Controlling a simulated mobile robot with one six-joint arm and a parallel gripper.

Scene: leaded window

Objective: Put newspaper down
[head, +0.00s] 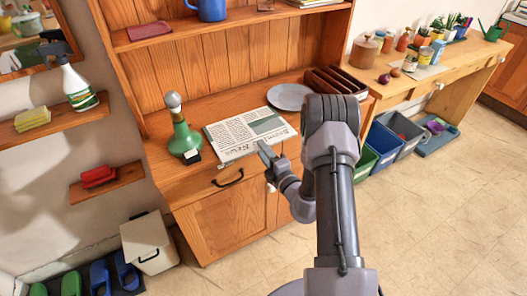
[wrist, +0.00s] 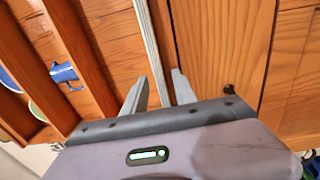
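The newspaper (head: 245,135) is a folded, printed sheet that looks flat on the wooden sideboard top (head: 215,185), its front edge close to the sideboard's front. My gripper (head: 266,152) is at the newspaper's front edge, right of its middle. In the wrist view a thin pale strip (wrist: 151,40), apparently the newspaper seen edge-on, runs between the fingers. My gripper (wrist: 159,75) looks open there, with a finger on each side of the strip and a gap beside it. The exact contact is hidden.
A grey plate (head: 290,96) and a dark slotted rack (head: 335,82) are behind and right. A blue mug (head: 211,9) sits on the shelf above. Floor is clear at right.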

